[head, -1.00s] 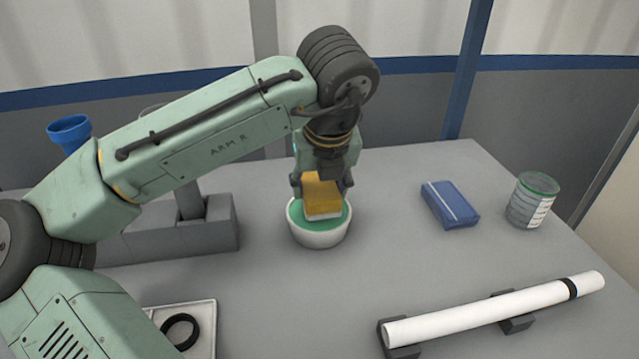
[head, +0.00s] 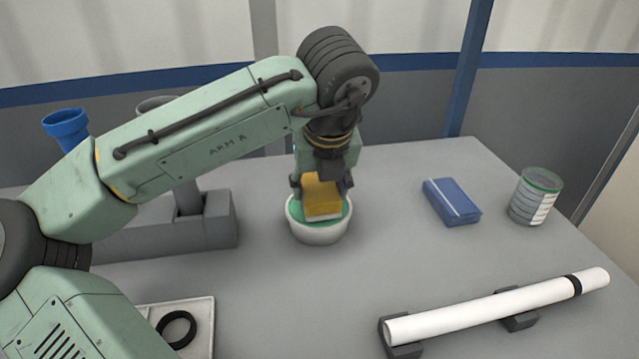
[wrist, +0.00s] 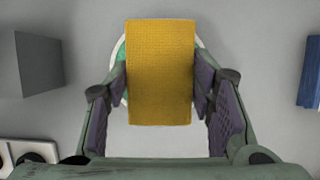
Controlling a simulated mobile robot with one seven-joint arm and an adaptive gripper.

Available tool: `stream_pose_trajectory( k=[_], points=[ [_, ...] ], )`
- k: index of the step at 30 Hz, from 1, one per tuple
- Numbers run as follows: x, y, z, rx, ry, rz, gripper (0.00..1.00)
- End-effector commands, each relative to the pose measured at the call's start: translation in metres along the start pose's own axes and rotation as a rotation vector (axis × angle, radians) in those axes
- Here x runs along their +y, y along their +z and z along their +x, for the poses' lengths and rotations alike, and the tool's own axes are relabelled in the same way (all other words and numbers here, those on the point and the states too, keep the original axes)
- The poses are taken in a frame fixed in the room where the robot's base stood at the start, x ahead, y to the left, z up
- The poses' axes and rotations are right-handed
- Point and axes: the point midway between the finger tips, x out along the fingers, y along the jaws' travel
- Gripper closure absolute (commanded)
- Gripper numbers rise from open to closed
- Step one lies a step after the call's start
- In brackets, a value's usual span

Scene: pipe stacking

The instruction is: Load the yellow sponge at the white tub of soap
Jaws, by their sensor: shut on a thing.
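The yellow sponge (head: 322,197) has a pale lower layer and is held upright between the fingers of my gripper (head: 321,184). My gripper is shut on it and points down. The white tub (head: 319,236) stands on the table right under the sponge, with green soap (head: 296,213) inside. The sponge's lower end is over the soap and looks at or near its surface; I cannot tell how deep it sits. In the wrist view the sponge (wrist: 160,70) fills the space between both finger pads and hides most of the tub.
A white pipe (head: 497,306) rests on dark supports in front. A tray (head: 205,330) with a black ring (head: 177,329) is at front left. A grey stand (head: 222,222) is left of the tub.

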Motion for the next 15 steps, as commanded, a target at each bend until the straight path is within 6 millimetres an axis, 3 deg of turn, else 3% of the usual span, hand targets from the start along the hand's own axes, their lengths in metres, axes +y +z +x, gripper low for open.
stream_pose_trajectory(
  k=[15],
  points=[
    [-0.0001,-0.0027,0.0061,0.0,0.0,0.001,0.73]
  ],
)
